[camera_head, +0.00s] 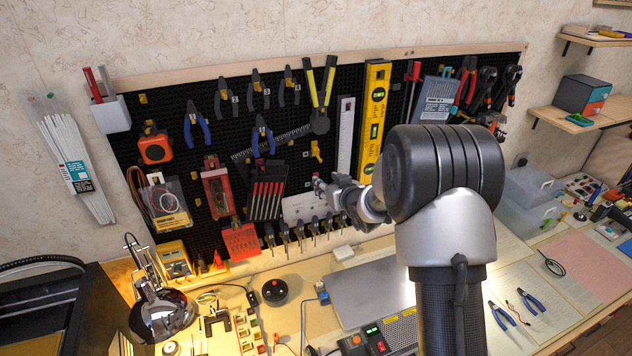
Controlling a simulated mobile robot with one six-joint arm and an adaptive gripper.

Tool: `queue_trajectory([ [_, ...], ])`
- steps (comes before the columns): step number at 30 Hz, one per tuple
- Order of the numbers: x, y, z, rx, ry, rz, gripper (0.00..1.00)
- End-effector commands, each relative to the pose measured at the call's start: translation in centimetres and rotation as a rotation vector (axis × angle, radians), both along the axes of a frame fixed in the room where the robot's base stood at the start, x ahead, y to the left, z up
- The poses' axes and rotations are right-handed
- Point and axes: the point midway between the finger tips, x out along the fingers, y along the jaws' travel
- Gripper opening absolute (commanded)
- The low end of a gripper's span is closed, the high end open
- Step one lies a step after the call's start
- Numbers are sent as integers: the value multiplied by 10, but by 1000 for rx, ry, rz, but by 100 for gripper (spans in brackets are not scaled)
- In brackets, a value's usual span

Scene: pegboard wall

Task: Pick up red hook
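My gripper (322,186) is at the pegboard's lower middle, pointing left, beside a white card. It is small and partly covered by my own arm, so I cannot tell whether its fingers are open or shut. A small reddish spot shows at its tip, but I cannot make out whether it is a hook. I see no clearly recognisable red hook. Several small yellow hooks, such as the yellow hook (316,152) above my gripper, sit on the black pegboard (345,80).
A yellow level (374,110) and a grey ruler (346,135) hang just above my gripper. A grey laptop (370,290) lies on the bench beneath.

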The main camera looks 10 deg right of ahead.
Motion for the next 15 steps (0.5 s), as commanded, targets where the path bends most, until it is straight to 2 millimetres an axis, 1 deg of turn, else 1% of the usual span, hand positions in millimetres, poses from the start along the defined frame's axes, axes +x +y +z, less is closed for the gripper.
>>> queue_trajectory([
  [1, 6, 1, -3, 0, 1, 0, 38],
  [3, 11, 3, -5, 0, 0, 0, 38],
  [8, 19, 6, -10, 0, 0, 1, 38],
  [13, 38, 14, -27, -1, 2, 1, 38],
  [15, 47, 16, -30, -1, 0, 1, 38],
])
